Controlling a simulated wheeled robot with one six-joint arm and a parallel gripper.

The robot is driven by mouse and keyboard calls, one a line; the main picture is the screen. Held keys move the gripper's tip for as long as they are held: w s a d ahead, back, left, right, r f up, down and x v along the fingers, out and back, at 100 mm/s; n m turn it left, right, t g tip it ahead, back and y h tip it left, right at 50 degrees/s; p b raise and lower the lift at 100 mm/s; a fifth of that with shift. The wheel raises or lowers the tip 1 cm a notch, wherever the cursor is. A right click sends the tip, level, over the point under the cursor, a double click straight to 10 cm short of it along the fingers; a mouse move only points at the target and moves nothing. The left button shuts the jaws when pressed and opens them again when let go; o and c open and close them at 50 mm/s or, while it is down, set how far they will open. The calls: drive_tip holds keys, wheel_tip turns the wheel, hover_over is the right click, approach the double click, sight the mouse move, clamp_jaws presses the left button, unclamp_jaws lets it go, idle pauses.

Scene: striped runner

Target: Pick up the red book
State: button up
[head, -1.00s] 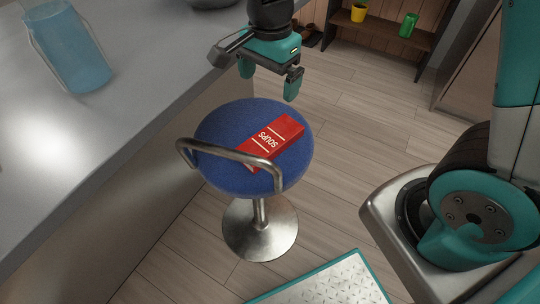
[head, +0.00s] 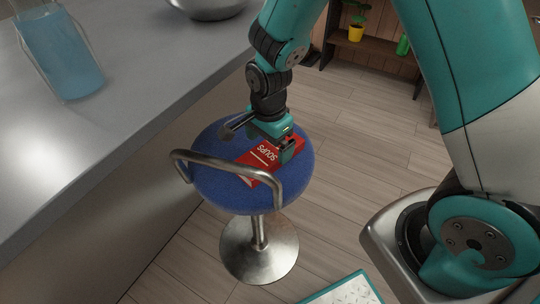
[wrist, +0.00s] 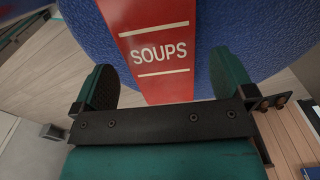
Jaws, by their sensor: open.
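The red book (head: 262,154), marked "SOUPS", lies flat on the round blue stool seat (head: 222,188). My gripper (head: 273,150) is low over the book in the head view and hides part of it. In the wrist view the book (wrist: 160,48) runs between my two open fingers (wrist: 163,88), with a gap on either side of it. The fingers are apart from the book's sides. I cannot tell how far above the seat the fingertips are.
The stool's metal rail (head: 230,167) curves around the near side of the seat. A grey counter (head: 130,75) with a blue-filled jug (head: 62,55) and a metal bowl (head: 208,8) stands to the left. A shelf (head: 375,43) with a yellow pot (head: 356,33) is at the back.

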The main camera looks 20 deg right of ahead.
sight(269, 150)
wheel_tip(269, 150, down, 4)
drive_tip(key=shift+r, duration=0.25)
drive_tip(key=shift+c, duration=0.5)
drive_tip(key=c, duration=0.9)
drive_tip(key=shift+w+r, duration=0.1)
drive_tip(key=shift+c, duration=0.2)
drive_tip(key=shift+r, duration=0.1)
